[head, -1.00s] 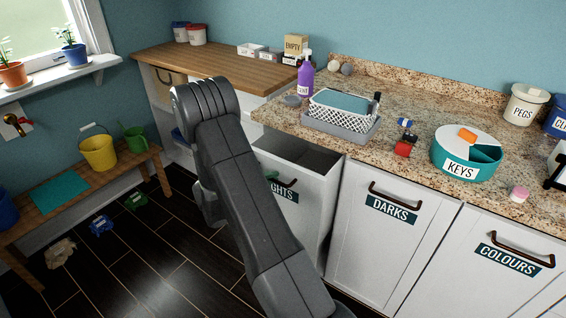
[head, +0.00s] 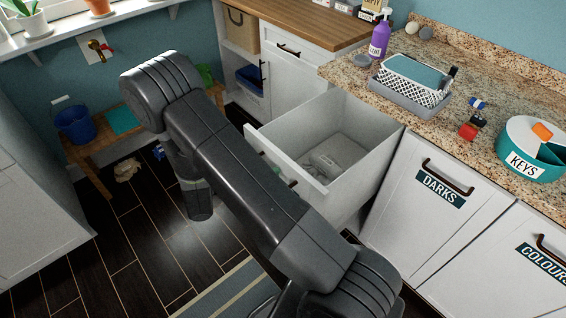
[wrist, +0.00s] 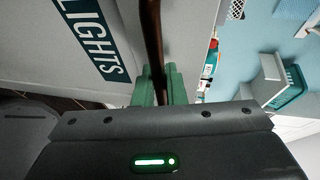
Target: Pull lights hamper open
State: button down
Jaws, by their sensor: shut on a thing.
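The lights hamper (head: 375,135) is a white pull-out drawer that stands open from the counter front, with greyish cloth (head: 338,155) inside. In the wrist view its front carries a dark teal label (wrist: 92,38) reading LIGHTS. A dark bronze bar handle (wrist: 151,35) runs down that front. My gripper (wrist: 158,88) has green fingers and is shut on the handle. In the head view my arm hides most of the gripper and the label; one end of the handle (head: 293,184) shows beside the arm.
The shut darks hamper (head: 430,205) is to the right, with the colours hamper (head: 530,270) beyond it. A bench with a blue bucket (head: 75,125) stands at the left wall. A striped rug (head: 225,295) lies on the dark floor in front.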

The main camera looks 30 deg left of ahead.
jog(key=shift+s+a, duration=0.3)
jog(key=shift+s, duration=0.55)
jog(key=c, duration=1.5)
grip_release()
jog(key=b+v, duration=0.1)
jog(key=v, duration=1.3)
jog(key=shift+w, duration=0.1)
